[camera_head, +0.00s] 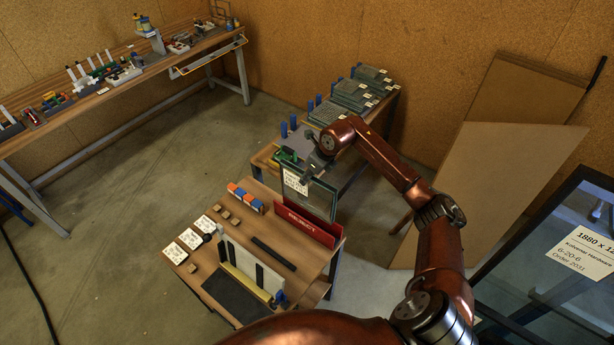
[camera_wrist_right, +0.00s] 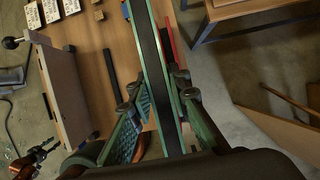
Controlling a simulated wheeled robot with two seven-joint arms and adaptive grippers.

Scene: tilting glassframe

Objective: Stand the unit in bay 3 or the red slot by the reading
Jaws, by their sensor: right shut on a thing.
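My right gripper (camera_head: 300,165) is shut on the top edge of a framed glass unit (camera_head: 322,203) with a white printed label. The unit hangs upright behind the red slot (camera_head: 300,222), whose board reads like "REJECT". In the right wrist view the green-padded fingers (camera_wrist_right: 158,112) close on both sides of the unit's dark edge (camera_wrist_right: 148,45). The rack (camera_head: 392,92) behind has blue posts and several glass units; bay numbers are not readable. At the wrist view's lower left is a red-and-black gripper (camera_wrist_right: 36,158), seemingly my left; its jaws are unclear.
The near table (camera_head: 215,285) carries a pale upright fixture (camera_head: 250,268), a black bar (camera_head: 274,253), printed cards (camera_head: 190,238) and blue-and-orange blocks (camera_head: 244,197). A long workbench (camera_head: 110,95) stands at left. Brown boards (camera_head: 510,180) lean at right. Floor between benches is clear.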

